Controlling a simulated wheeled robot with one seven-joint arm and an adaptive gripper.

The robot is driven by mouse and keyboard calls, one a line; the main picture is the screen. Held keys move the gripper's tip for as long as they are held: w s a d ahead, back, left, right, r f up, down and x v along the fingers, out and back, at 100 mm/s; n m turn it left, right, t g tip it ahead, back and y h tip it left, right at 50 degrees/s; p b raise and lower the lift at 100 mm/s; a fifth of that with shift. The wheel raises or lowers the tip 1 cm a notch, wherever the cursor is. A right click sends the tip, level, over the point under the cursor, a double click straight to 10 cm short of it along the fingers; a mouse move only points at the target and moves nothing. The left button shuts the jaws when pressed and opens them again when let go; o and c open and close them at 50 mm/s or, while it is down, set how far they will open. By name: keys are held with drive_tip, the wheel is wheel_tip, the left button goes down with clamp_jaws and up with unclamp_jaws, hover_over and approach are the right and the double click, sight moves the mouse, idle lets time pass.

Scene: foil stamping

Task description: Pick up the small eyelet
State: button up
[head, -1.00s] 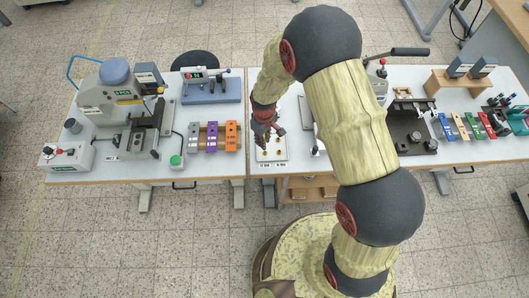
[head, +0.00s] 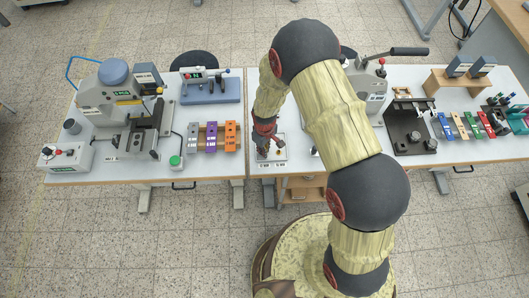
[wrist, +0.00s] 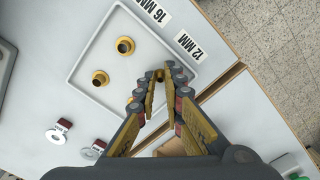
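The white tray (wrist: 82,58) has a raised rim and lies under my gripper (wrist: 160,74) in the wrist view. My fingers are apart, with a narrow gap at the tips and no clear object held. In the head view my gripper (head: 266,153) points down over the tray (head: 283,157).
The 16 MM label (wrist: 152,11) and 12 MM label (wrist: 187,45) lie beside the tray, near the table edge. Two round pieces with tags (wrist: 56,136) stand at lower left. In the head view, a press (head: 112,95) and coloured blocks (head: 210,137) stand left.

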clamp_jaws()
drive_tip(key=shift+r, duration=0.15)
drive_tip(key=shift+r, duration=0.55)
drive_tip(key=s+d+r, duration=0.9)
drive_tip(key=d+r, duration=0.1)
drive_tip(key=r, duration=0.1)
drive_tip(key=shift+d+r, duration=0.35)
drive_tip(key=shift+d, duration=0.05)
drive_tip(key=shift+r+p, duration=0.2)
drive_tip(key=shift+p, duration=0.2)
drive_tip(key=shift+r+p, duration=0.95)
drive_tip(key=shift+r, duration=0.35)
drive_tip(key=shift+r, duration=0.1)
